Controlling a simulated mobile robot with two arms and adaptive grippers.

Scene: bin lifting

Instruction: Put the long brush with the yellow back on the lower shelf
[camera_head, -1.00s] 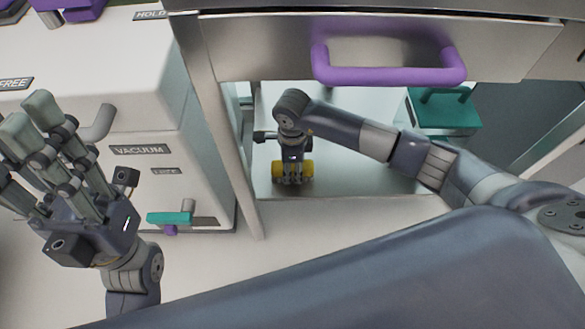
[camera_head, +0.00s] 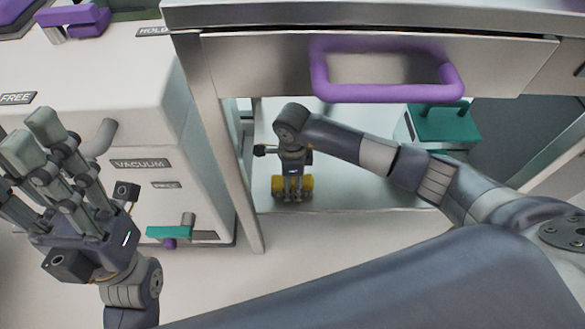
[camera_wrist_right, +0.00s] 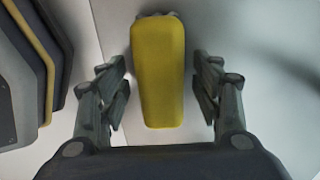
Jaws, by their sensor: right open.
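The brush with the yellow back (camera_head: 306,184) lies on the lower shelf (camera_head: 350,188), near its front edge; in the head view my right gripper covers its middle. My right gripper (camera_head: 293,197) is over it. In the right wrist view the yellow back (camera_wrist_right: 158,75) lies between the two spread fingers of my right gripper (camera_wrist_right: 160,95), with a gap on each side.
Above the shelf is a steel drawer with a purple handle (camera_head: 388,92). A white box with a teal lid (camera_head: 445,124) stands at the right on the shelf. A table leg (camera_head: 222,150) and the white machine (camera_head: 110,90) bound the left side. Shelf space right of the brush is clear.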

